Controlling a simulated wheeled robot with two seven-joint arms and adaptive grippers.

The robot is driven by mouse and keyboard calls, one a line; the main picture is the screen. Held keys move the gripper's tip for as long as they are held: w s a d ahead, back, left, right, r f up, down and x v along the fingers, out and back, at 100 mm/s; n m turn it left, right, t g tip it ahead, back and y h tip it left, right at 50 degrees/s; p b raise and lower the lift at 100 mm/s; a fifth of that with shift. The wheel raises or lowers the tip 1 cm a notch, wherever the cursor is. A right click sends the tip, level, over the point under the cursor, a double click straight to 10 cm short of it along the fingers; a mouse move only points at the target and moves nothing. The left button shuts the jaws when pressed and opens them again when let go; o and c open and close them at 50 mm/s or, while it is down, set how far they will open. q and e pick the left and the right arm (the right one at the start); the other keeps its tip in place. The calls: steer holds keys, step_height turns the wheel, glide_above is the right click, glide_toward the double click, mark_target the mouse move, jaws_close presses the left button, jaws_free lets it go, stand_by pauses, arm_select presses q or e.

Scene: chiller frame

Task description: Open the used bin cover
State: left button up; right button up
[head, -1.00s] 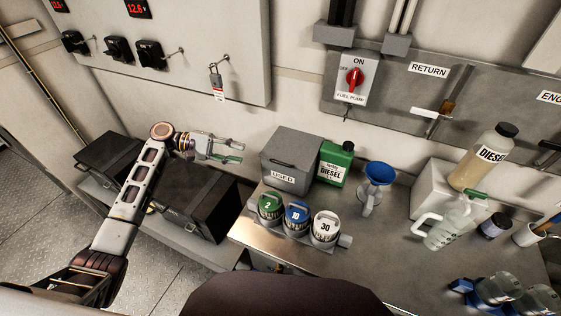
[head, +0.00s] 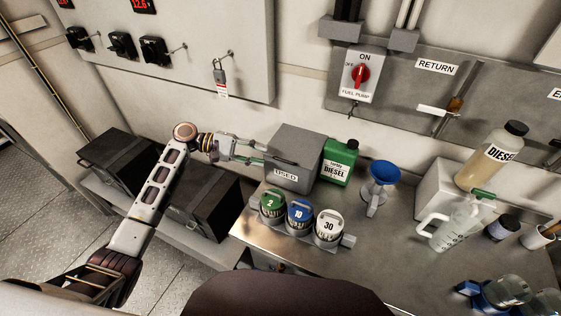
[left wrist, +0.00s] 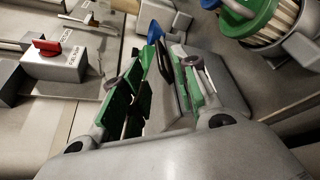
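The used bin (head: 298,149) is a grey box with a USED label (head: 286,175) on its front. Its cover (head: 296,144) appears shut and has a dark handle slot or bar along its front. My left gripper (head: 262,153) is at the bin's left side, with its two green-padded fingers apart and pointing right at it. In the left wrist view the fingers (left wrist: 160,72) spread with a gap and a dark surface between them. Whether they touch the bin I cannot tell. My right gripper is not in view.
A green diesel can (head: 338,162) stands close right of the bin. A blue funnel (head: 380,174) is further right. Several numbered filter canisters (head: 299,215) stand in front of the bin. Black cases (head: 207,200) sit lower left. A white wall is behind.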

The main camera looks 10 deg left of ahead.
mark_target(277, 158)
arm_select(q)
steer(key=b+x, duration=0.1)
steer(key=x, duration=0.5)
steer(key=shift+d+f+b, duration=0.2)
steer(key=shift+b, duration=0.15)
steer(key=shift+d, duration=0.5)
jaws_close()
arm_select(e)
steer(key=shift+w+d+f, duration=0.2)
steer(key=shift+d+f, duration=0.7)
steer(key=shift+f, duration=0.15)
